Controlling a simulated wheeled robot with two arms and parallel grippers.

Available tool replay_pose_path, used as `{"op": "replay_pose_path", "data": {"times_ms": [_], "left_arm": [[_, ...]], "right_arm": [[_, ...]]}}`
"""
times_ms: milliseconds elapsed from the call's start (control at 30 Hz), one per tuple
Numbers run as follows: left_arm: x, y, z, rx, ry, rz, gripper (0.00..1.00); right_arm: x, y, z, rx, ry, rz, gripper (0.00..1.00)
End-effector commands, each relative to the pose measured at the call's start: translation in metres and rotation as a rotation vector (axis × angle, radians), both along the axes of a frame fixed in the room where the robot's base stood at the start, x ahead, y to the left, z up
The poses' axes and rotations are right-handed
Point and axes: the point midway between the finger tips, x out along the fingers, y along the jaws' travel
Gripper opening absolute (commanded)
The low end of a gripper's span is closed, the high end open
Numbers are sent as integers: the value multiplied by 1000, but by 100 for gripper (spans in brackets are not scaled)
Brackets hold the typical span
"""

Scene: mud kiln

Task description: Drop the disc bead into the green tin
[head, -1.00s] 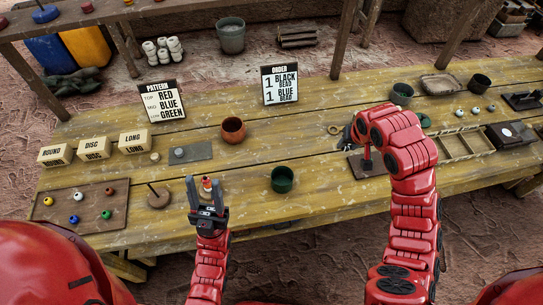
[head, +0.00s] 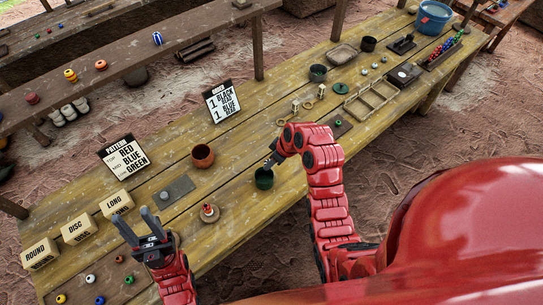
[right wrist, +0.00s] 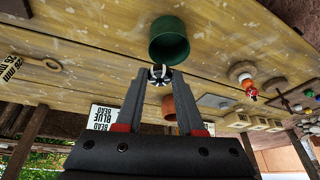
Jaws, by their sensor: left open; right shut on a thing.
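My right gripper (right wrist: 158,85) is shut on a small black-and-white disc bead (right wrist: 159,75) at its fingertips. In the head view the right gripper (head: 271,161) points down just above the rim of the green tin (head: 264,179); the bead is too small to make out there. In the right wrist view the green tin (right wrist: 169,42) is close beyond the bead, its mouth open. I cannot tell whether the bead is fully over the mouth. My left gripper (head: 137,222) is open and empty, at the left front of the table.
A brown pot (head: 203,156) and a small round stand with a red bead (head: 208,212) are left of the tin. Another dark green tin (head: 318,73) stands further back. An order card (head: 222,102) and a divided wooden tray (head: 371,101) are also on the table.

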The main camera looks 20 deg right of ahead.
Motion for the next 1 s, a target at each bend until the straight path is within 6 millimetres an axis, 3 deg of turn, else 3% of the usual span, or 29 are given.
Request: {"op": "replay_pose_path", "data": {"times_ms": [400,700,733,900,1000], "left_arm": [[0,0,-7,0,0,0,47],[0,0,-7,0,0,0,47],[0,0,-7,0,0,0,47],[0,0,-7,0,0,0,47],[0,0,-7,0,0,0,47]], "right_arm": [[0,0,-48,-1,3,1,0],[0,0,-51,-1,0,0,0],[0,0,-52,-1,0,0,39],[0,0,-51,-1,1,0,70],[0,0,-51,-1,1,0,72]]}}
